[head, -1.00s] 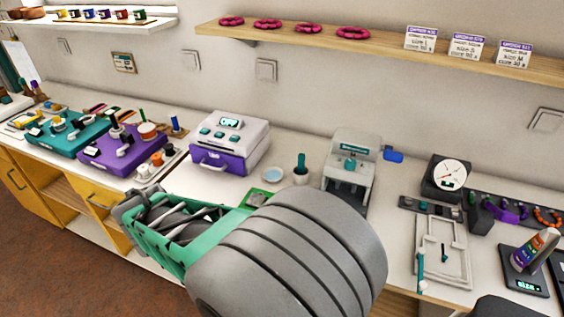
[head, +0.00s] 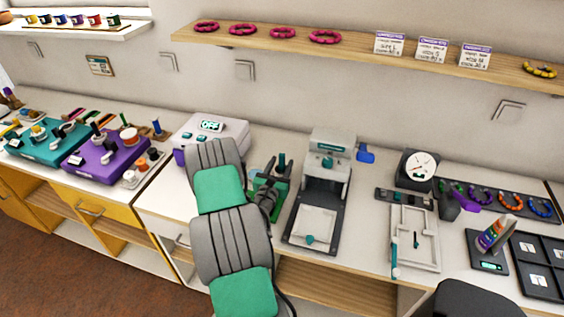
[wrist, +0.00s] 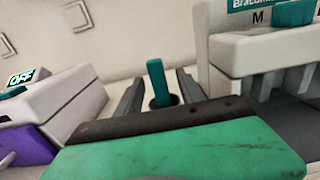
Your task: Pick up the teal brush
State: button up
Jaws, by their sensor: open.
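The teal brush (head: 282,160) stands upright, with its teal handle up, behind my gripper in the head view. In the wrist view the handle (wrist: 157,78) rises from a small dark-topped holder (wrist: 164,101). Its lower end is hidden inside. My gripper (head: 270,182) is open and empty, low over the counter on the near side of the brush. In the wrist view my gripper's two grey fingers (wrist: 158,92) point toward the brush, one on either side of the handle in the picture. I cannot tell whether the tips reach past it.
A grey-and-teal press (head: 322,175) stands close on the right. A white-and-purple machine (head: 232,132) stands close on the left, partly hidden by my arm. A white frame (head: 414,240) and a dial gauge (head: 419,169) lie farther right. A wooden shelf (head: 360,50) runs above.

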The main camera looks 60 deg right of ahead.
jog(key=d, duration=0.2)
jog(key=w+d+p, duration=0.1)
jog(key=d, duration=0.1)
jog(key=shift+d+f+p, duration=0.1)
jog(key=shift+d+p, duration=0.2)
jog(key=shift+d, duration=0.05)
grip_shut()
